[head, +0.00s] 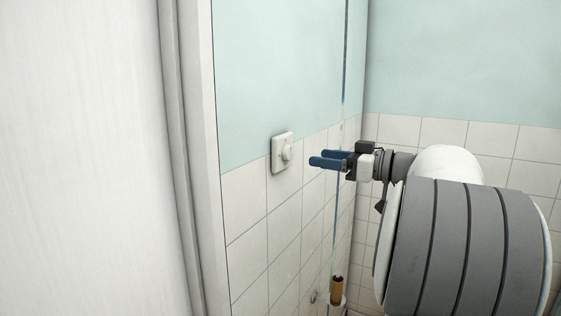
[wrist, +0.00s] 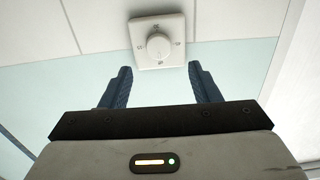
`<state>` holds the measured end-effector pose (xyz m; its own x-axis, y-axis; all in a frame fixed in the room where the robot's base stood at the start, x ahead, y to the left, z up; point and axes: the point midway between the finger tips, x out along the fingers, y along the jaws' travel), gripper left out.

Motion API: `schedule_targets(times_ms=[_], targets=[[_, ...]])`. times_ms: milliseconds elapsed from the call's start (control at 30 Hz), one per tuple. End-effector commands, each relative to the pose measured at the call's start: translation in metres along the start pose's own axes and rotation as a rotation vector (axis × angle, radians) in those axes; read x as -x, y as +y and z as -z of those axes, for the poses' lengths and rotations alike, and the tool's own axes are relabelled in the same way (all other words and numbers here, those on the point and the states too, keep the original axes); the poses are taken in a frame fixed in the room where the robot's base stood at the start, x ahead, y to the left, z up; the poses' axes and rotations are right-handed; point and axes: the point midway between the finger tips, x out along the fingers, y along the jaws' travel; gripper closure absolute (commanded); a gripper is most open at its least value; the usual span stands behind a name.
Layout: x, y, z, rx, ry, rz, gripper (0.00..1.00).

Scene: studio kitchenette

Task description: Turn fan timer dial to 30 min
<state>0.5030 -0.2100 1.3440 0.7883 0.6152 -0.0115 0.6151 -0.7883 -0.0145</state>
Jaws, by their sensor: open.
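The fan timer dial (head: 287,152) is a round white knob on a square white plate (head: 277,163) on the wall, at the edge between tiles and blue-green paint. In the wrist view the knob (wrist: 159,46) sits at the middle of its plate (wrist: 147,22), with small marks around it too small to read. My gripper (head: 312,158) has two blue fingers, open and empty, pointing at the dial from its right. In the wrist view its fingertips (wrist: 160,68) lie to either side below the knob. The fingers appear apart from the knob.
A white door or panel with a grey frame (head: 187,150) stands at the left. A thin vertical rod or cord (head: 345,70) runs behind my gripper, with a brown cylinder (head: 337,290) low down. Tiled wall (head: 255,205) surrounds the plate's lower side. The space around the dial looks clear.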

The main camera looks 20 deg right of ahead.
Motion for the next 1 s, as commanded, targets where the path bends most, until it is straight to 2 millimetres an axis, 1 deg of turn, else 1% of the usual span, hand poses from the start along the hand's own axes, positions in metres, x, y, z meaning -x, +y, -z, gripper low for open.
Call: schedule_targets(times_ms=[67, 133, 300, 400, 500, 633, 867, 900, 1000], targets=[[-0.003, 0.003, 0.004, 0.016, 0.015, -0.003, 0.44], [-0.012, 0.003, 0.005, 0.018, 0.017, -0.001, 0.44], [-0.041, 0.002, 0.006, 0.014, 0.014, 0.001, 0.44], [-0.056, 0.002, 0.006, 0.015, 0.014, 0.0, 0.44], [-0.067, 0.002, 0.005, 0.014, 0.013, -0.001, 0.44], [-0.074, 0.002, 0.004, 0.014, 0.012, -0.002, 0.44], [-0.076, 0.002, 0.003, 0.014, 0.012, -0.003, 0.44], [-0.076, 0.002, 0.003, 0.014, 0.012, -0.002, 0.45], [-0.076, 0.002, 0.003, 0.014, 0.012, -0.002, 0.53]])
